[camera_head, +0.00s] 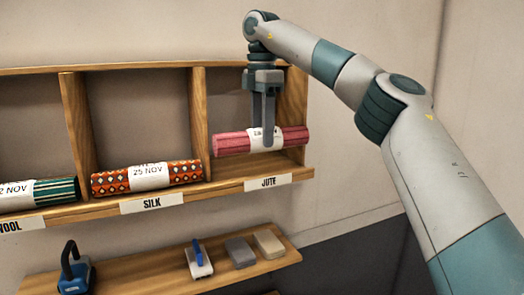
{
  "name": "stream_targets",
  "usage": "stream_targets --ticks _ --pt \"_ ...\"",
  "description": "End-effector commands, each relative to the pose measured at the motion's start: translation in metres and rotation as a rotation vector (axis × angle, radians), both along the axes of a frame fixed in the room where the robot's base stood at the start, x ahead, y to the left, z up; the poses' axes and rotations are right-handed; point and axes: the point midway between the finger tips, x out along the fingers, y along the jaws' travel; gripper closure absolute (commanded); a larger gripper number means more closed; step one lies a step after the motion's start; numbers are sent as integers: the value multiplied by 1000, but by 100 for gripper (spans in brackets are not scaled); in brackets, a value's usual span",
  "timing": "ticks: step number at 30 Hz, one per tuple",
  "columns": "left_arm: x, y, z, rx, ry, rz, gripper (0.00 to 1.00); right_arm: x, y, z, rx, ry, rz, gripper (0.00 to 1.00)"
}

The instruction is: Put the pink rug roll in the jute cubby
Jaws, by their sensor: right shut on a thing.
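The pink rug roll (232,144) has a white paper band and lies level at the opening of the jute cubby (262,170), the rightmost one, above the label JUTE. My right gripper (267,142) points down from above and is shut on the roll at its banded middle. The roll looks slightly above the cubby floor; whether it touches the floor is hard to tell. My left gripper is not in view.
An orange patterned roll (188,174) lies in the silk cubby and a green striped roll (50,190) in the wool cubby. A wooden divider (200,120) stands left of the jute cubby. A lower shelf (135,277) holds a blue-handled brush (199,262), two blocks (240,252) and a blue iron-like tool (74,275).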

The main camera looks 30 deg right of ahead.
Motion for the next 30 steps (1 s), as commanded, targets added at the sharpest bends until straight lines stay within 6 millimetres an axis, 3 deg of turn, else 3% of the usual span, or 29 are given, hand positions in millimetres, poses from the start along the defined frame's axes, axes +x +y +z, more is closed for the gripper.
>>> stream_targets --ticks 9,23,30 --pt "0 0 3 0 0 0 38 -1 -1 -25 1 1 0 86" --pt "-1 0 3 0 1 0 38 -1 -1 -30 1 0 0 86" --pt "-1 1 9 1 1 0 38 -1 -1 -48 2 3 1 86"
